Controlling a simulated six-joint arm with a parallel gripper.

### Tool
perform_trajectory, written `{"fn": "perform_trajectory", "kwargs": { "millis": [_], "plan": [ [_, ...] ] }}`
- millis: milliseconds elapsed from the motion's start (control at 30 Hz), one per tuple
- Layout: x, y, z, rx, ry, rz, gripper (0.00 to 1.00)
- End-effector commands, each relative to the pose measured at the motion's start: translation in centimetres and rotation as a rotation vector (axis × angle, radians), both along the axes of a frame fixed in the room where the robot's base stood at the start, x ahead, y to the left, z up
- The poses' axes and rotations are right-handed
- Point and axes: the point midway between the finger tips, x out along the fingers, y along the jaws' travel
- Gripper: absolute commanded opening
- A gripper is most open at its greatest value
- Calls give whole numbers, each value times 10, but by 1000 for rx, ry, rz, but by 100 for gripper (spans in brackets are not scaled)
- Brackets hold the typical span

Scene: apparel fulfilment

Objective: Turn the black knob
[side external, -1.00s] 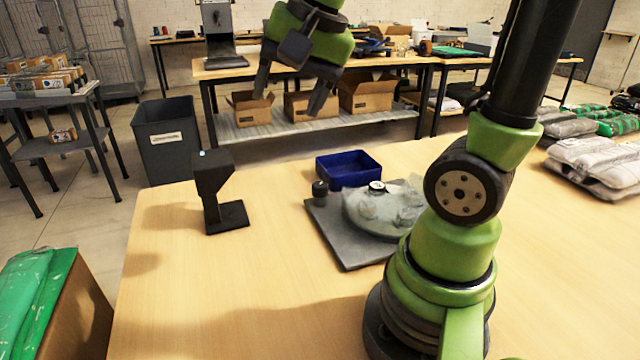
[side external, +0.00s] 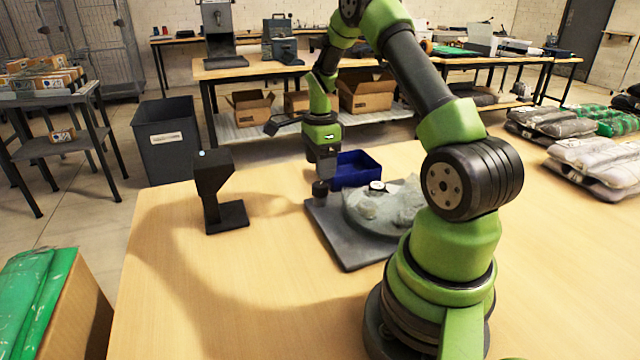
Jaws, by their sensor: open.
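The black knob (side external: 320,190) is a small dark cylinder standing upright at the back left corner of a flat grey plate (side external: 345,248). A round pale turntable (side external: 385,222) with clear wrapped items sits on the same plate, to the right of the knob. My gripper (side external: 325,173) points down just above the knob, in front of the blue bin's left end. Its jaws are open. The fingers are small and dark here, and I cannot tell whether they touch the knob or straddle its top.
A blue bin (side external: 362,168) stands close behind the plate. A black scanner stand (side external: 213,195) is at the left of the table. Grey bagged garments (side external: 598,160) lie at the far right. The table's front left is clear.

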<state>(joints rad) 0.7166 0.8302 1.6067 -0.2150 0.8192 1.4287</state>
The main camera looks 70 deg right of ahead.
Motion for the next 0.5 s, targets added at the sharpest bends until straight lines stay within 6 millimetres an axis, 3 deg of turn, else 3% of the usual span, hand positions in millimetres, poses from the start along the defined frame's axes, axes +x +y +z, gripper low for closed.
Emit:
{"fn": "perform_trajectory", "kwargs": {
  "millis": [233,500],
  "plan": [
    [0,1,-43,1,1,2,66],
    [0,1,-57,0,-1,1,66]
  ]
}}
